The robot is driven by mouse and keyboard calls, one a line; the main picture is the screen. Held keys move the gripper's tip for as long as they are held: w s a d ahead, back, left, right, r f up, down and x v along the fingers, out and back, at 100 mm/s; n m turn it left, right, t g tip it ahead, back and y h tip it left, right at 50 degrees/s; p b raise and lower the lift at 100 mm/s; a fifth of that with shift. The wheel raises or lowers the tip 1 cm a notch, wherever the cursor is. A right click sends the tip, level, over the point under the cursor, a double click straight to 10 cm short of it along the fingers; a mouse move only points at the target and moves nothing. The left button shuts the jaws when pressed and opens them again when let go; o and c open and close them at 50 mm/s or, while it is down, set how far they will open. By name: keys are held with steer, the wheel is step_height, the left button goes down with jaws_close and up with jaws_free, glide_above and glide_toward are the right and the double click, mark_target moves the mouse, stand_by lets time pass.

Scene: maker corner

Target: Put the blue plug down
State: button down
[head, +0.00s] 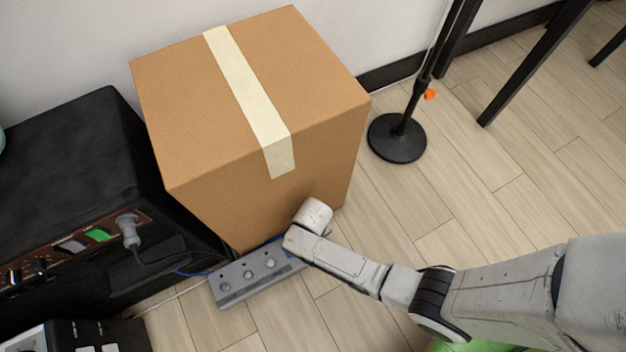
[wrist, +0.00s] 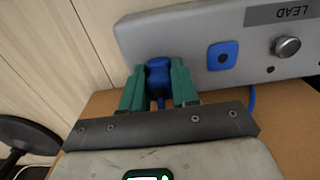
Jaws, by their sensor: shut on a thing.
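The blue plug (wrist: 158,82) is between the green fingers of my gripper (wrist: 158,68) in the wrist view. My gripper is shut on it, right beside the long edge of a grey pedal unit (wrist: 180,35). Whether the plug touches the unit or sits in it, I cannot tell. A square blue socket (wrist: 221,56) on the unit's face is to the right of the plug. In the head view the pedal unit (head: 236,292) lies on the floor below the cardboard box, and my arm's end hides the fingers and most of the plug.
A taped cardboard box (head: 255,195) stands close behind the unit. A black amplifier (head: 70,150) is at left, with a grey plug (head: 128,228) in its front. A blue cable (head: 190,273) runs towards the unit. A black stand base (head: 397,138) is at upper right. Floor is free at right.

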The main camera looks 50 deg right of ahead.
steer(key=shift+f, duration=0.3)
steer(key=c, duration=0.8)
jaws_free()
steer(key=shift+c, duration=0.2)
step_height(320, 180, up, 13)
steer(key=p, duration=0.7)
steer(key=shift+r, duration=0.15)
steer(key=s+d+r+n, duration=0.1)
steer(key=s+d+r, duration=0.1)
steer(key=r, duration=0.5)
steer(key=s+d+r+n, duration=0.1)
steer(key=s+d+r, duration=0.2)
steer(key=r, duration=0.4)
steer(key=s+d+r+n+t, duration=0.1)
steer(key=s+d+r, duration=0.1)
steer(key=s+r, duration=0.3)
step_height(320, 180, up, 2)
steer(key=shift+d, duration=0.4)
steer(key=shift+p, duration=0.3)
